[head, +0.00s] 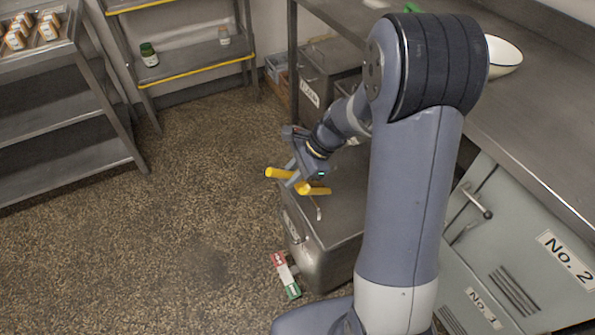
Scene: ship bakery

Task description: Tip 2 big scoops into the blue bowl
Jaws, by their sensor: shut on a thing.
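My gripper (298,178) is shut on a yellow handle (279,172) that shows on both sides of the jaws. A thin metal piece (318,209) hangs below the handle's right end; I cannot tell the shape or size of the tool, or whether it holds anything. The gripper is above the left part of a steel bin (340,225).
The steel counter (530,130) runs along the right, above grey oven doors (530,245). A labelled bin (312,92) stands under the counter. A red, white and green carton (286,275) lies on the floor. Racks stand at left and back; the left floor is clear.

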